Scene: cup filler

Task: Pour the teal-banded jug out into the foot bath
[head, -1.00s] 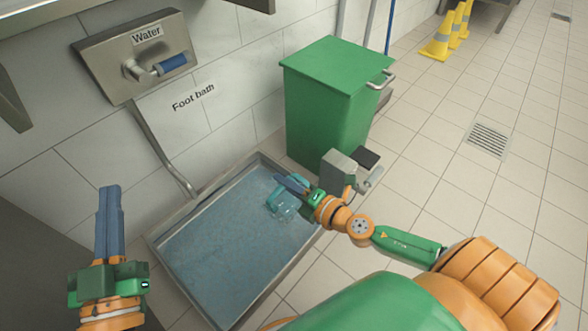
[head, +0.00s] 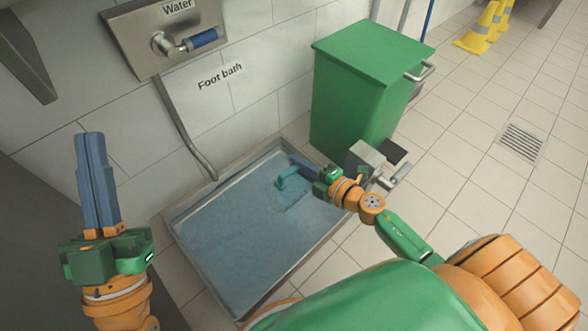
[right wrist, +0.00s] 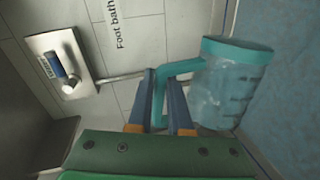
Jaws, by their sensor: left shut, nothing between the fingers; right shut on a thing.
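The teal-banded jug (head: 294,199) is a clear vessel with a teal rim and handle. It hangs over the far right part of the foot bath (head: 171,221), a shallow steel tray with bluish water. My right gripper (head: 298,163) is shut on the jug's handle. In the right wrist view, the jug (right wrist: 222,92) lies roughly on its side against the upright wall, the gripper (right wrist: 160,74) at its teal handle. I cannot make out a falling stream or how much is inside. My left gripper (head: 90,140) is shut, empty and raised left of the bath.
A green bin (head: 352,100) stands right behind the bath. A steel water panel (head: 140,40) with a blue-handled tap is on the wall, its pipe (head: 185,130) running down to the bath. A floor drain (head: 522,143) and yellow cones (head: 480,30) are right on open tiles.

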